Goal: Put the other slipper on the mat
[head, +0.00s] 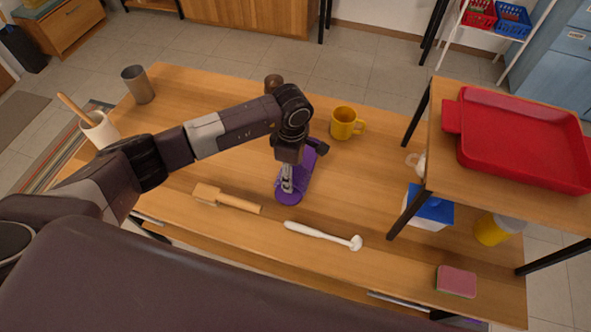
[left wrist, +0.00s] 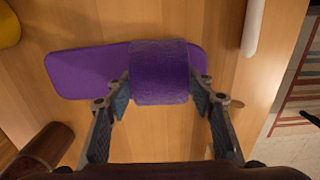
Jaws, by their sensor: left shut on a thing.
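A purple slipper (head: 305,171) lies on the wooden table, front of centre. My left gripper (head: 288,183) comes down over it and is shut on it. In the left wrist view the slipper's sole (left wrist: 85,72) lies flat-looking and its broad strap (left wrist: 160,72) sits between my left gripper's two fingers (left wrist: 160,100). I cannot tell whether the slipper touches the table. A grey mat (head: 20,117) lies farther left. My right gripper is not in view.
Near the slipper are a yellow mug (head: 344,124), a wooden brush (head: 227,198) and a white-handled tool (head: 318,233). A white crock (head: 100,130) and a metal cup (head: 138,84) stand at the left. A raised shelf with a red tray (head: 520,135) blocks the right.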

